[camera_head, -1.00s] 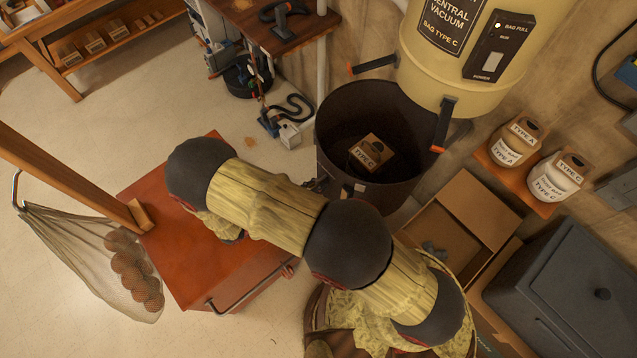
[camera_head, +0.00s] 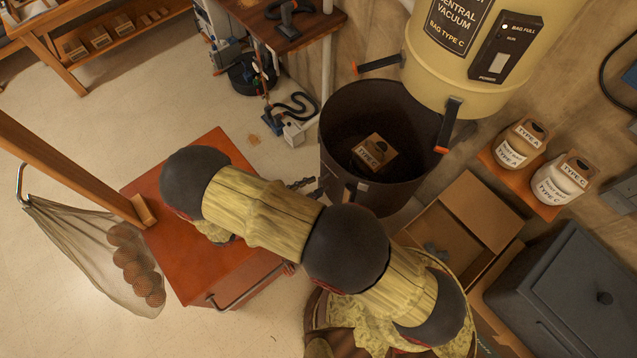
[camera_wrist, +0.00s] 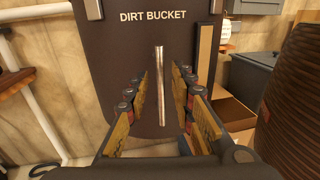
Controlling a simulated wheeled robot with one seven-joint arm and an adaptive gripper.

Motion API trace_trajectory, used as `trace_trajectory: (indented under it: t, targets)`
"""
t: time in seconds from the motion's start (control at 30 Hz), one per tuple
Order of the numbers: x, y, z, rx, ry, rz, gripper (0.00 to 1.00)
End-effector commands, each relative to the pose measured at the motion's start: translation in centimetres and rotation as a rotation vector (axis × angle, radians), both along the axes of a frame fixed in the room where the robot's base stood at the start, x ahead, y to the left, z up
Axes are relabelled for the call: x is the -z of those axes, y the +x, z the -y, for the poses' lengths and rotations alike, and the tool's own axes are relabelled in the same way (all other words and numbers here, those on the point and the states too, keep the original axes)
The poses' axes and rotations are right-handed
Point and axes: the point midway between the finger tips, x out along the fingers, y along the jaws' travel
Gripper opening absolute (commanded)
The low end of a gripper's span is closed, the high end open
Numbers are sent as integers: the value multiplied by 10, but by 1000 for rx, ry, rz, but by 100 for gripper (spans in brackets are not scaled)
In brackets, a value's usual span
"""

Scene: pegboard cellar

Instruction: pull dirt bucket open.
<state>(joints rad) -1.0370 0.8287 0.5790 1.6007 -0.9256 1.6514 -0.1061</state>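The dirt bucket (camera_head: 340,160) is a dark round tub below the cream central vacuum (camera_head: 425,85). It stands out from under the vacuum, its top partly uncovered, with a brown type C box (camera_head: 373,153) inside. In the wrist view the bucket's dark front (camera_wrist: 120,45) carries the words DIRT BUCKET and an upright metal bar handle (camera_wrist: 161,85). My gripper (camera_wrist: 164,88) is open, one finger on each side of the handle in the picture. No contact shows, and the depth gap is unclear. In the head view my gripper (camera_head: 305,184) is small, just left of the bucket.
A red cabinet (camera_head: 215,270) with a bar handle stands left of the bucket, beneath my arm. An open cardboard box (camera_head: 455,225) and a dark grey chest (camera_head: 565,285) stand at right. A hanging net (camera_head: 90,250) holds several balls. Pale floor is clear at left.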

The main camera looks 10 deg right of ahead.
Motion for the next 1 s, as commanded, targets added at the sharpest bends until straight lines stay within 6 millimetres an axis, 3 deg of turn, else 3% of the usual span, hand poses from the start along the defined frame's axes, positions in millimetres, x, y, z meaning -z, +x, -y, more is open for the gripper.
trace_trajectory:
  t: [0.2,0.4,0.6,1.0]
  targets:
    - [1,-17,-43,-3,2,0,24]
    - [1,-29,-70,-2,0,0,24]
    - [1,-33,-81,-1,0,0,24]
    - [1,-33,-81,-1,0,0,24]
